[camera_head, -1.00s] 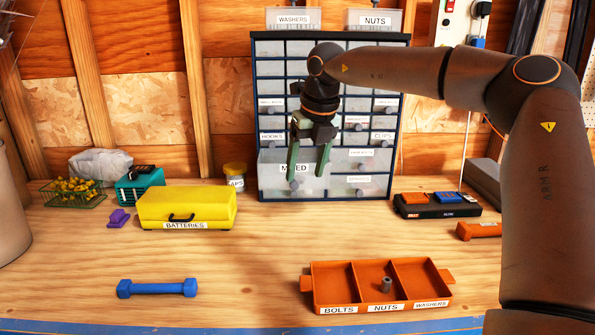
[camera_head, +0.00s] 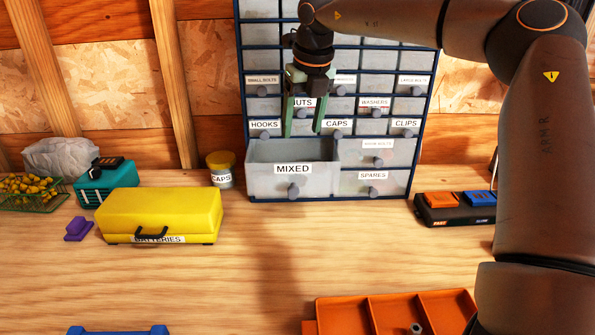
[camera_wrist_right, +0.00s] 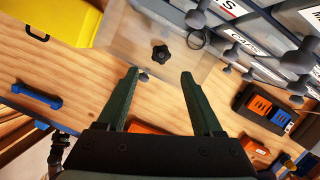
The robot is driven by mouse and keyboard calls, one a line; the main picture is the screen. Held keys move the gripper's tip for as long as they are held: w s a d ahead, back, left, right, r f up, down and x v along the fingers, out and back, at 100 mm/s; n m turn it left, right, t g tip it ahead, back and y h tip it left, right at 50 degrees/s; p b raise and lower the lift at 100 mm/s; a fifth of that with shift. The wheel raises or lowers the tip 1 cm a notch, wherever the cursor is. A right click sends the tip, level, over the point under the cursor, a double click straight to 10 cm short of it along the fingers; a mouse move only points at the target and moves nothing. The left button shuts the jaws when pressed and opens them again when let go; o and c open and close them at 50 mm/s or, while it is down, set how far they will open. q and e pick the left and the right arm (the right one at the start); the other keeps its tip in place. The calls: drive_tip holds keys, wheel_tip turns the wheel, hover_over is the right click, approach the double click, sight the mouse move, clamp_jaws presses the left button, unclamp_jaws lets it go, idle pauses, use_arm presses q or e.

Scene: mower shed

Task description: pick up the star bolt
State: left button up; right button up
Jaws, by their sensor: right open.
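The star bolt (camera_wrist_right: 161,54), a black star-shaped knob, lies on the floor of the pulled-out MIXED drawer (camera_head: 262,188), which also shows in the right wrist view (camera_wrist_right: 125,42). The drawer's front hides the bolt in the head view. My right gripper (camera_head: 303,132) points down above the open drawer. In the right wrist view its two green fingers (camera_wrist_right: 160,76) are apart with nothing between them, and the bolt shows just beyond the tips, apart from them.
A ring (camera_wrist_right: 196,38) lies in the drawer near the bolt. Closed drawers of the cabinet (camera_head: 374,182) stand around and behind. A yellow batteries case (camera_head: 160,210) is left on the bench, an orange tray (camera_head: 366,318) in front. The bench before the drawer is clear.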

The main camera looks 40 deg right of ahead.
drive_tip(key=x, duration=0.7)
drive_tip(key=shift+p, duration=0.35)
drive_tip(key=x, duration=0.2)
drive_tip(key=p+x, duration=0.1)
drive_tip(key=x, duration=0.1)
drive_tip(key=shift+s+d+f, duration=0.15)
drive_tip(key=shift+s+f, duration=0.05)
drive_tip(key=shift+f, duration=0.05)
drive_tip(key=shift+w+f, duration=0.15)
drive_tip(key=shift+f, duration=0.3)
clamp_jaws()
